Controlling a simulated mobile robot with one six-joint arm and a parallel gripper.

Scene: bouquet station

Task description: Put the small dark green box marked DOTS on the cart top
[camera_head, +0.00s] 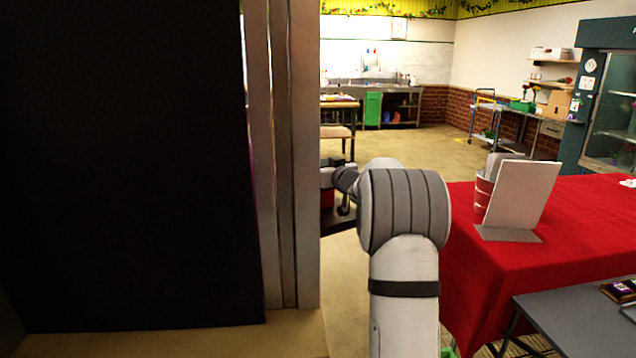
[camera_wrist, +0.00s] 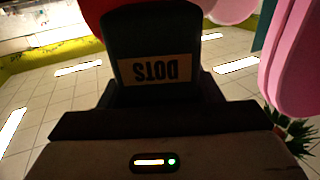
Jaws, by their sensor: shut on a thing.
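The small dark green box (camera_wrist: 150,38) fills the upper middle of the wrist view. Its pale label reads DOTS upside down. My gripper (camera_wrist: 157,98) is shut on it; the box's lower end is between the dark jaws. In the head view my arm reaches forward beside a metal-edged panel, and its far end is small and partly hidden there, so I cannot make out the box. A blue-framed cart (camera_head: 484,97) stands far back on the right; I cannot tell whether it is the task's cart.
A dark panel with metal edging (camera_head: 290,150) blocks the left. A red-covered table (camera_head: 570,235) with an upright white board (camera_head: 522,193) is at right. A grey table (camera_head: 590,325) is near right. Pink rounded shapes (camera_wrist: 292,60) show close by in the wrist view. Open floor lies beyond.

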